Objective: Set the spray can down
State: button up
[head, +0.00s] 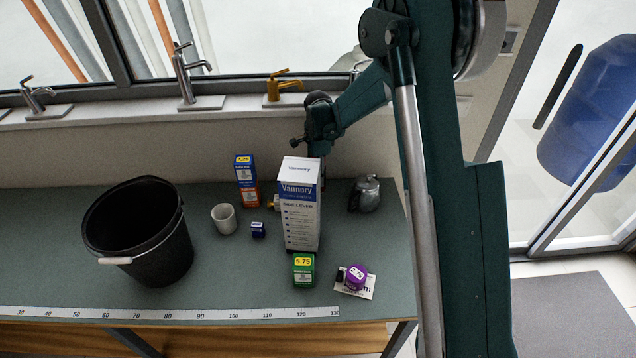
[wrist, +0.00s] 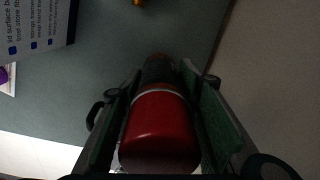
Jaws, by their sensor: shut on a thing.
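The spray can (wrist: 160,130) shows in the wrist view as a red cylinder with a pale ring and a dark far end. My gripper (wrist: 160,95) is shut on it, with one finger along each side. The bench top shows beyond the can; I cannot tell whether the can touches it. In the head view my wrist (head: 320,118) reaches down behind the tall white Vannory box (head: 301,208). That box hides the can and my fingertips there.
The grey-green bench (head: 60,225) carries a black bucket (head: 150,255), white cup (head: 224,219), blue-and-orange boxes (head: 246,180), small blue box (head: 258,230), green box (head: 304,270), purple item (head: 356,276) and grey metal pot (head: 366,194). Taps line the back ledge. Bench right of the tall box is partly clear.

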jog(key=shift+f, duration=1.85)
jog(key=shift+f, duration=0.15)
jog(key=o, duration=1)
jog(key=shift+r, duration=0.2)
notch_tip(320, 180, up, 12)
